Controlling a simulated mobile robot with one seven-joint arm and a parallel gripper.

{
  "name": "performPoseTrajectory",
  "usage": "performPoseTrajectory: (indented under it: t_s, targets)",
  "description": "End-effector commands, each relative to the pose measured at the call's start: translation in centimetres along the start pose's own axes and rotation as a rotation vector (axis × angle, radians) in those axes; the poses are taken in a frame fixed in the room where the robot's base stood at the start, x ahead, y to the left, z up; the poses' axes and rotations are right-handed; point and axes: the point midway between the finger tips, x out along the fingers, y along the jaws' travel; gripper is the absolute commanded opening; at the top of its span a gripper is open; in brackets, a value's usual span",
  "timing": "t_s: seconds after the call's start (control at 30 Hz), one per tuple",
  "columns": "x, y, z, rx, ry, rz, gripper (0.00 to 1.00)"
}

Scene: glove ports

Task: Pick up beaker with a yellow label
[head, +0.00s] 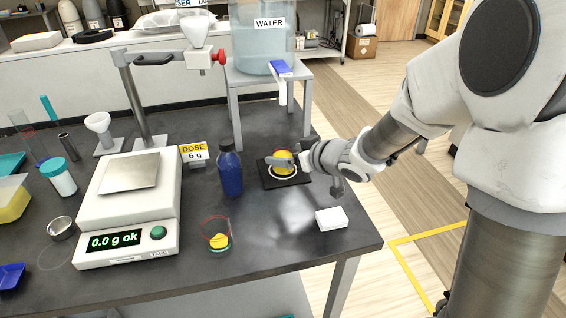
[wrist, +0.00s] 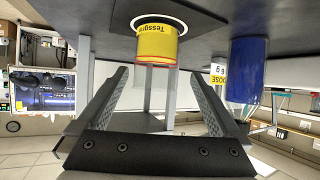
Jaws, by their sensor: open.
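A beaker with a yellow label (head: 284,169) stands on a dark square pad with a white ring (head: 269,177) near the back of the bench. In the wrist view, which looks upside down, the yellow-labelled beaker (wrist: 157,44) carries partly readable print and a thin red line, and sits ahead of the fingers, roughly centred. My gripper (head: 300,170) is at the right of the beaker in the head view, one finger overlapping its picture. In the wrist view my gripper (wrist: 158,80) is open, with nothing between its fingers. Whether a finger touches the beaker cannot be told.
A blue bottle (head: 230,171) stands just left of the pad. A small red-rimmed vessel with yellow contents (head: 218,241) and a white block (head: 332,219) are nearer the front. A scale (head: 127,214) is at left. A stand with a water tank (head: 262,45) rises behind.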

Motion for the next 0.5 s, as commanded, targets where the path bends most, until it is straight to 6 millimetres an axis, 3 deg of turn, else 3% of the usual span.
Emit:
performPoseTrajectory:
  t_s: [0.27, 0.5]
  targets:
    - [2.2, 0.1, 0.0, 0.0, 0.001, 0.0, 1.0]
    - [5.7, 0.5, -0.2, 0.0, 0.0, -0.001, 1.0]
